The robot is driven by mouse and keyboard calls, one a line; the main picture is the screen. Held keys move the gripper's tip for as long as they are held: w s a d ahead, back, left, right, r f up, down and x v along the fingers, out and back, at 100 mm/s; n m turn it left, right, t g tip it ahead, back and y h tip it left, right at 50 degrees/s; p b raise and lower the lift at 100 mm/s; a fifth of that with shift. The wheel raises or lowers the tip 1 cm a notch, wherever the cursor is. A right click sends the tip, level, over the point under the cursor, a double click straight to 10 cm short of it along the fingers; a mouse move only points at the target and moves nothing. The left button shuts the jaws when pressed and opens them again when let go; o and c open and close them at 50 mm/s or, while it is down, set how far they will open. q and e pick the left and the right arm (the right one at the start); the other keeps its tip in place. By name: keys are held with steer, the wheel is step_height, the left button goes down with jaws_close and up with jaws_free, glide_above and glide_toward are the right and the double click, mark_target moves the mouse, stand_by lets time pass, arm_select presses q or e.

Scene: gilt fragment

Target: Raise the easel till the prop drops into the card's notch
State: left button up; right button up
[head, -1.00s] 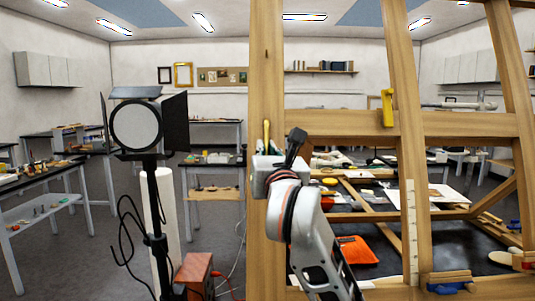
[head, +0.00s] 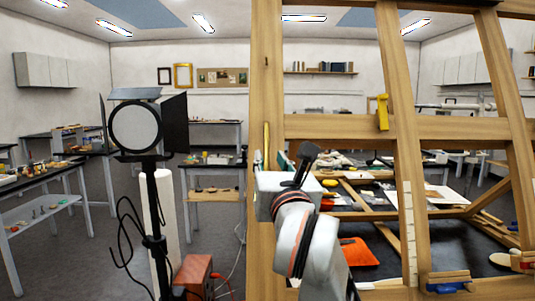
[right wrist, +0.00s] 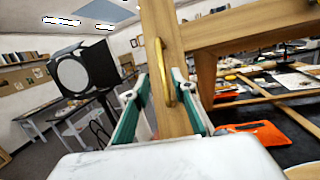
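The wooden easel (head: 266,60) fills the right of the head view, with a post, a crossbar and slanted bars. A brass handle (right wrist: 163,72) is on its left post and also shows edge-on in the head view (head: 266,140). My right gripper (right wrist: 160,88) is at this post, its green-padded fingers apart on either side of the handle. I see no clear contact. In the head view my wrist hides part of the post. A pale, marked strip (head: 409,235) stands upright by a slanted bar; I cannot tell if it is the card. Prop and notch are not identifiable. My left gripper is out of view.
A black studio lamp (head: 140,125) on a stand is left of the easel, with a reddish-brown box (head: 194,272) near its foot. A yellow piece (head: 383,112) is on the crossbar. An orange tray (head: 358,252) lies on the dark table behind. Floor is open at left.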

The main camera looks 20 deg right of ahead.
steer(key=s+f, duration=0.1)
steer(key=s, duration=0.5)
steer(key=shift+a, duration=0.35)
jaws_close()
